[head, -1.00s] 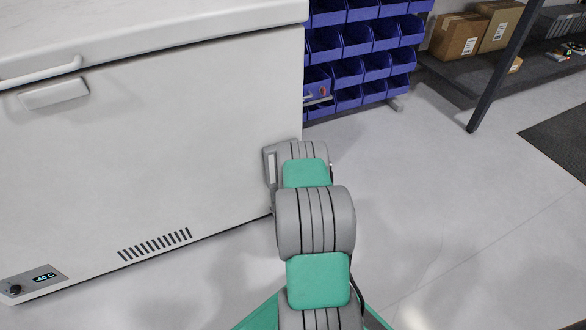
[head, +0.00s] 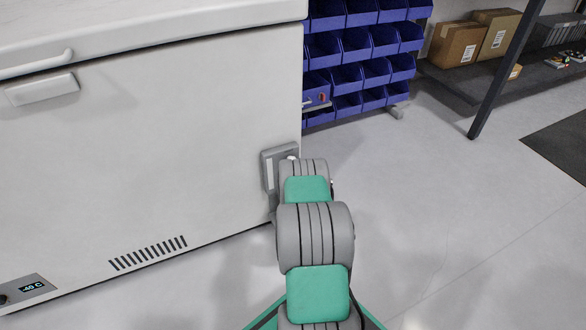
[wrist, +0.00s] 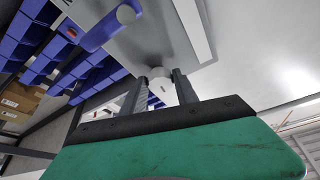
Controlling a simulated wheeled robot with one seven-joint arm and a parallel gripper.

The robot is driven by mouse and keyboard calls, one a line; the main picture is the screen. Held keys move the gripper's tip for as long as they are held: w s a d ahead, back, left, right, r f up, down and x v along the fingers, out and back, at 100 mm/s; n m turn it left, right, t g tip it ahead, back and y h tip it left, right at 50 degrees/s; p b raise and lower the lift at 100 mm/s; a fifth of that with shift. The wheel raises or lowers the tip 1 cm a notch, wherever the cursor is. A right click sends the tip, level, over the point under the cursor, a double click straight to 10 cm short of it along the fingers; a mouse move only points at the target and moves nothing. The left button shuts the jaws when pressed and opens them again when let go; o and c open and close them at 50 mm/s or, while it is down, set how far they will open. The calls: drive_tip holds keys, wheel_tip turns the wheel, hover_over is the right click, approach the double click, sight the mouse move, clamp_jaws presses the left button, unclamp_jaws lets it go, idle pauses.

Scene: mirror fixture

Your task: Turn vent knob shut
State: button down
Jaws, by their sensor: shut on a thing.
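In the wrist view, my gripper (wrist: 160,88) has its two dark fingers on either side of a pale round knob (wrist: 159,74), which I take to be the vent knob. The knob sits against a grey plate (wrist: 150,45), and the fingers partly hide it. A blue lever-like part with a rounded end (wrist: 108,27) is on the plate beside the knob. In the head view, the grey fixture (head: 270,168) is at the right end of the white freezer front (head: 150,150). My arm hides the gripper and knob there.
A rack of blue bins (head: 360,55) stands beyond the freezer's right end. A dark shelf with cardboard boxes (head: 458,44) is at the back right, with a dark post (head: 497,70) before it. Grey floor (head: 450,200) is open to the right.

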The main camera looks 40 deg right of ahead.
idle(0.4)
drive_tip(key=c, duration=0.9)
unclamp_jaws()
drive_tip(key=shift+c, duration=0.2)
